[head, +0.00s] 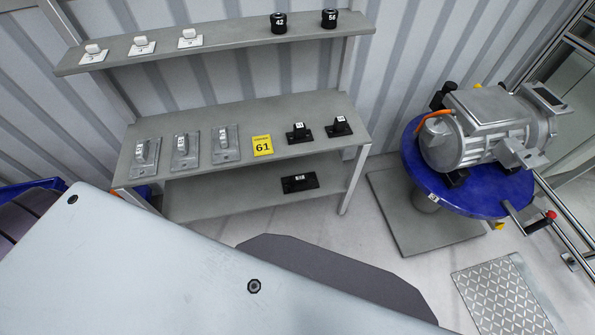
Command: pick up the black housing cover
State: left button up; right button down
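Several black parts are in the head view, and I cannot tell for sure which is the housing cover. A flat black block with a white label (299,183) lies on the lower shelf of the rack. Two black parts with flat bases, a left one (299,133) and a right one (339,126), stand on the middle shelf. Two black cylinders, marked 42 (279,23) and 56 (329,18), stand on the top shelf. Neither of my grippers is in view.
The grey rack (290,101) stands against a corrugated wall. Grey parts (185,150) and a yellow 61 sign (262,145) share its middle shelf; white parts (142,46) sit above. A grey motor unit (490,125) rests on a blue round table (420,168) at right.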

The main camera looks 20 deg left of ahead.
aim_at(303, 181)
jog(key=i+l+u, duration=0.3)
jog(key=i, duration=0.2)
jog(key=i+l+u, duration=0.15)
jog(key=i+u, duration=0.15)
jog(key=i, duration=0.2)
